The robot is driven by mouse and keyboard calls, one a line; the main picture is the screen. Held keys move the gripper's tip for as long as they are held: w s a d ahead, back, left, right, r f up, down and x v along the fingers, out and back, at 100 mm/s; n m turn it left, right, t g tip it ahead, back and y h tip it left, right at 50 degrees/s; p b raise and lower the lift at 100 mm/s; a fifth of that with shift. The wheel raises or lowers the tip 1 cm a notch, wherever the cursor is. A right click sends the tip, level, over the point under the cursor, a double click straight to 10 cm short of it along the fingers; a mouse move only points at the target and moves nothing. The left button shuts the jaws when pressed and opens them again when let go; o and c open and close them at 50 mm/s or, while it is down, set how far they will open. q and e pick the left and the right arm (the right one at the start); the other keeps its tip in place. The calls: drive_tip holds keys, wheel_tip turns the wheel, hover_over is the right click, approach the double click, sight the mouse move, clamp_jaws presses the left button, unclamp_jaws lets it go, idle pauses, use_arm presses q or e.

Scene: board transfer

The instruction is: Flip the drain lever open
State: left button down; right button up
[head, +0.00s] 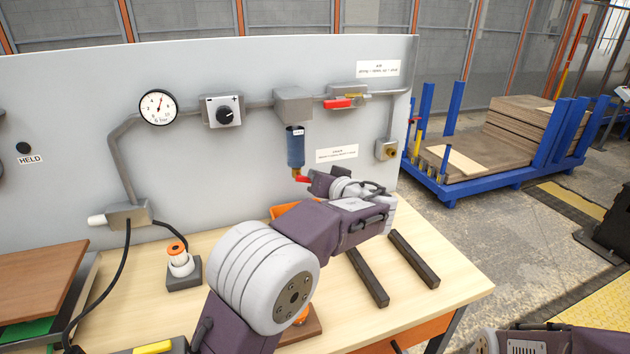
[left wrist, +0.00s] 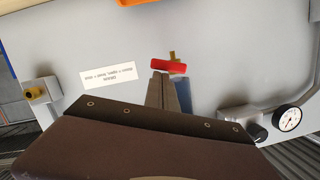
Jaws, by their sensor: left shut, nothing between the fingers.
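The red drain lever (head: 302,179) sits at the brass drain fitting under the blue filter bowl (head: 295,148) on the grey panel. In the left wrist view, which is turned upside down, the lever (left wrist: 170,66) lies roughly level across the brass fitting (left wrist: 172,55). My left gripper (head: 311,181) is shut and empty, its fingertips close beside the lever. In the left wrist view the closed fingertips (left wrist: 160,76) end right at the lever; I cannot tell whether they touch. My right gripper is out of view.
Another red-handled valve (head: 340,103) is on the pipe above right. A regulator knob (head: 224,115) and a gauge (head: 158,107) are left of the bowl. An orange bin (head: 283,209) stands below, partly behind my arm. Dark bars (head: 413,259) lie on the bench.

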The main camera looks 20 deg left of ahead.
use_arm(q)
wheel_tip(320, 180, down, 4)
drive_tip(key=m+y+b, duration=0.1)
drive_tip(key=m, duration=0.2)
drive_tip(key=m+y+b, duration=0.1)
drive_tip(key=m+b, duration=0.1)
drive_tip(key=m, duration=0.1)
drive_tip(key=m+y+b, duration=0.1)
drive_tip(key=m+b, duration=0.1)
drive_tip(key=m, duration=0.1)
drive_tip(key=shift+r, duration=0.35)
